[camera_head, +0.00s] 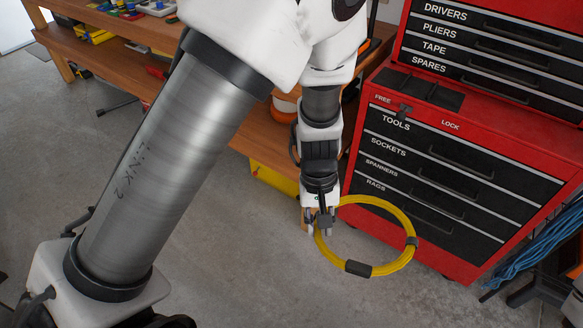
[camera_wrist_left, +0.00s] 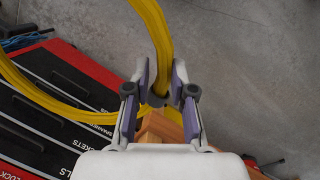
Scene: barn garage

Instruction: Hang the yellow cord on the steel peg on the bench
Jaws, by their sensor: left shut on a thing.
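The yellow cord (camera_head: 405,233) is a coiled ring with dark bands around it. My left gripper (camera_head: 319,228) is shut on the left side of the ring and holds it in front of the red tool chest, above the floor. In the left wrist view the cord (camera_wrist_left: 153,32) passes between the two fingers of the left gripper (camera_wrist_left: 160,92), and its loop curves away to the left. The steel peg cannot be made out in either view. My right gripper is not in view.
The red tool chest (camera_head: 455,175) with labelled drawers stands close behind the cord. A wooden bench (camera_head: 110,55) runs along the back, partly hidden by my arm. Blue cable (camera_head: 548,245) hangs at the right. The grey floor (camera_head: 230,270) is clear in front.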

